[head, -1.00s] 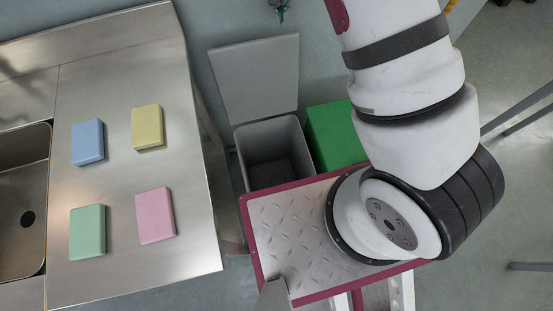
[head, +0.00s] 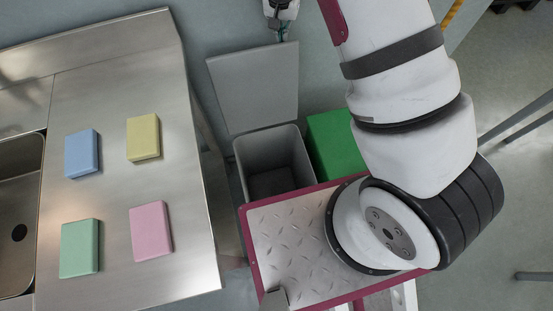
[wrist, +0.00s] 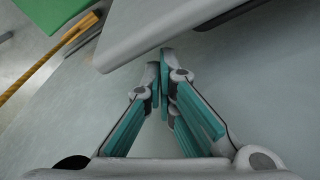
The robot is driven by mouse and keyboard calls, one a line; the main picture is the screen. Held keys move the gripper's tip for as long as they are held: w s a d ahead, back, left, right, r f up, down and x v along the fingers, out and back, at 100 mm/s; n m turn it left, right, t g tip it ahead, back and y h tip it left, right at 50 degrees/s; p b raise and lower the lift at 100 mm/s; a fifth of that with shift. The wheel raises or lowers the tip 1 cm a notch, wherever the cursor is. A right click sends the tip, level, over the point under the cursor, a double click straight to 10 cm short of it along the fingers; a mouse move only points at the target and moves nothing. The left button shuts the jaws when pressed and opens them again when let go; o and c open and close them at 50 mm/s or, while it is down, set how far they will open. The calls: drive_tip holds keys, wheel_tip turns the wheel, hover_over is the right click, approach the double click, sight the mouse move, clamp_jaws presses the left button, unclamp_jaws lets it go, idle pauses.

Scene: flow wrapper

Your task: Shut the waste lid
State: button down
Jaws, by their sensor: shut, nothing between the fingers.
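The waste bin (head: 252,153) is a grey open-topped box on the floor, right of the steel counter. Its grey lid (head: 255,88) stands open, tipped back from the bin's far edge. My gripper (head: 279,38) is at the top of the head view, at or just behind the lid's upper right edge; whether it touches cannot be told. In the wrist view my gripper (wrist: 164,62) is shut and empty, with its fingertips close to the edge of a grey panel (wrist: 165,25), which looks like the lid.
A green box (head: 336,143) stands right of the bin. The steel counter (head: 110,190) at left holds blue, yellow, green and pink blocks and a sink (head: 20,220). A yellow-handled item (wrist: 80,33) shows in the wrist view.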

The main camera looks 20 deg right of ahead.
drive_tip(key=shift+f+b, duration=0.5)
drive_tip(key=shift+f, duration=0.75)
drive_tip(key=shift+s+f+p, duration=0.8)
drive_tip(key=shift+s+p, duration=1.75)
drive_tip(key=shift+s, duration=3.25)
wheel_tip(320, 180, up, 10)
drive_tip(key=p, duration=0.4)
